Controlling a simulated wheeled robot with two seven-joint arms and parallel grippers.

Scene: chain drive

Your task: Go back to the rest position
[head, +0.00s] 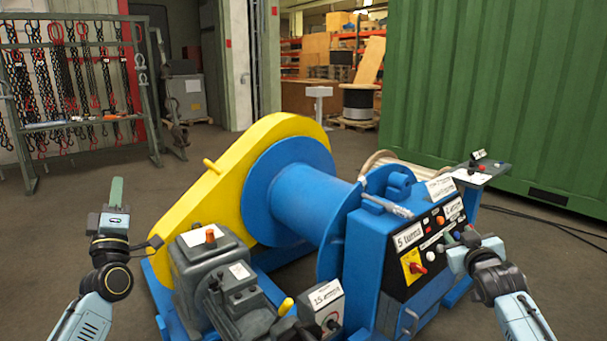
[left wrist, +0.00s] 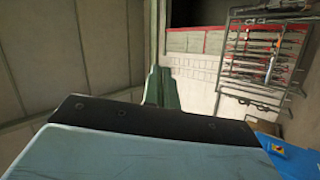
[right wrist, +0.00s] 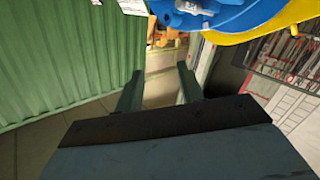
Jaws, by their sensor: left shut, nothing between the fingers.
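My left gripper (head: 116,192) stands upright at the left of the head view, apart from the machine. In the left wrist view its two green fingers (left wrist: 158,84) are together with nothing between them. My right gripper (head: 458,250) is at the right, in front of the machine's control panel (head: 420,245) as seen from the head. In the right wrist view its fingers (right wrist: 158,88) are apart and the gap is empty. The head view does not show whether it touches the panel. The winch machine has a blue drum (head: 300,195) and a yellow guard (head: 222,190).
A grey motor unit (head: 205,270) and a small labelled box (head: 325,305) sit at the machine's front. A chain rack (head: 75,90) stands at the back left and a green container (head: 500,90) at the right. The floor (head: 60,230) beside my left arm is clear.

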